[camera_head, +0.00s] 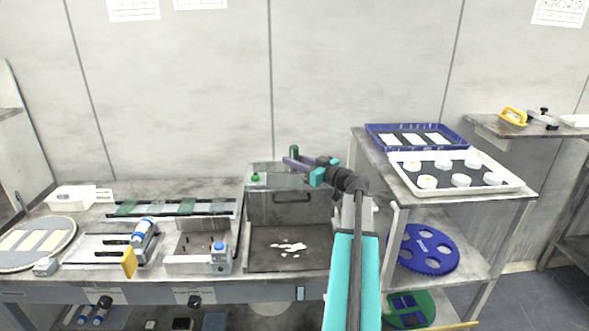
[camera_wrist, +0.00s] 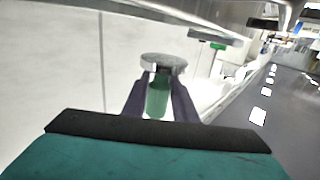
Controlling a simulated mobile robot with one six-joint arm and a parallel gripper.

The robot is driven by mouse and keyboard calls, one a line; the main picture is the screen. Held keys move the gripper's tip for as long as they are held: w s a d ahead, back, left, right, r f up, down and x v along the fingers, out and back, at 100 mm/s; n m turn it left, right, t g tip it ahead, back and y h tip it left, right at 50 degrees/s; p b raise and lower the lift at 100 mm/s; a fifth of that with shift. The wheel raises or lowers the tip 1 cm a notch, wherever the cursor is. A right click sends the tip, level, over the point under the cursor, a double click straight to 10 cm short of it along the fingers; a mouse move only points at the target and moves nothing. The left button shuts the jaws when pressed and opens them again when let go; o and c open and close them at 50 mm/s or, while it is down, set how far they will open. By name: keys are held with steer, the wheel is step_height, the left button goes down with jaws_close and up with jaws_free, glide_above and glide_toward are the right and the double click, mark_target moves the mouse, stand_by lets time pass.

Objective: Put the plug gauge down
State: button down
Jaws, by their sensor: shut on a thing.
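The plug gauge (camera_wrist: 163,64) shows in the wrist view as a green handle with a grey metal disc at its top end. My gripper (camera_wrist: 159,98) has its two dark purple fingers shut on the green handle, one on each side. In the head view my gripper (camera_head: 292,162) is above the back of the bench, in front of the wall. The green end of the plug gauge (camera_head: 294,151) sticks up there beside the purple fingers. The gauge's lower part is hidden by the fingers and my wrist.
Fixtures and a round plate (camera_head: 62,254) fill the bench's left. A white tray (camera_head: 408,187) with white pucks sits on the right cart.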

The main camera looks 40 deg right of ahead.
stand_by(0.4)
steer(key=shift+f+p, duration=0.5)
steer(key=shift+f, duration=1.15)
steer(key=c, duration=1.4)
jaws_free()
steer(key=shift+f, duration=0.2)
steer(key=shift+c, duration=0.2)
steer(key=shift+r, duration=0.1)
steer(key=shift+s+d+b, duration=0.2)
steer(key=shift+s+b, duration=0.3)
steer(key=shift+s, duration=1.4)
steer(key=shift+s+d+b, duration=0.15)
steer(key=shift+s+b, duration=0.35)
steer(key=shift+s, duration=1.4)
